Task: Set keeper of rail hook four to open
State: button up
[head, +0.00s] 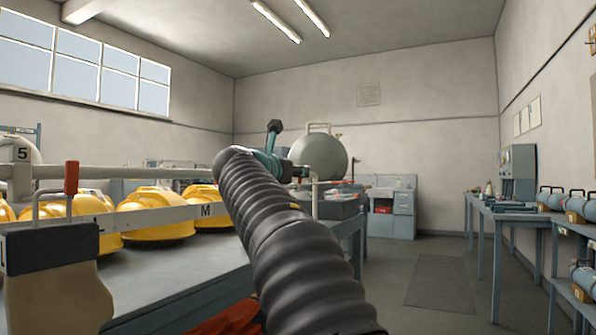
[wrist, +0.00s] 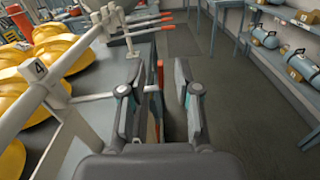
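The white rail (wrist: 70,55) carries a tag reading 4 (wrist: 40,67) in the wrist view. A pale hook arm (wrist: 90,98) runs from the rail below that tag towards my gripper (wrist: 160,110) and passes behind its left finger. An orange-red grip (wrist: 160,72), apparently the keeper of hook four, stands up between the fingers, nearer the left one. The fingers are apart; I cannot tell whether either touches it. In the head view my arm hides hook four, and my gripper (head: 290,168) is small and partly covered.
Yellow helmets (head: 155,214) lie on the bench below the rail. More red-tipped hooks (wrist: 165,17) lie beyond. Blue cylinders (wrist: 265,38) fill a right-hand shelf.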

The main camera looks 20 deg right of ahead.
jog(key=shift+x, duration=0.9)
grip_shut()
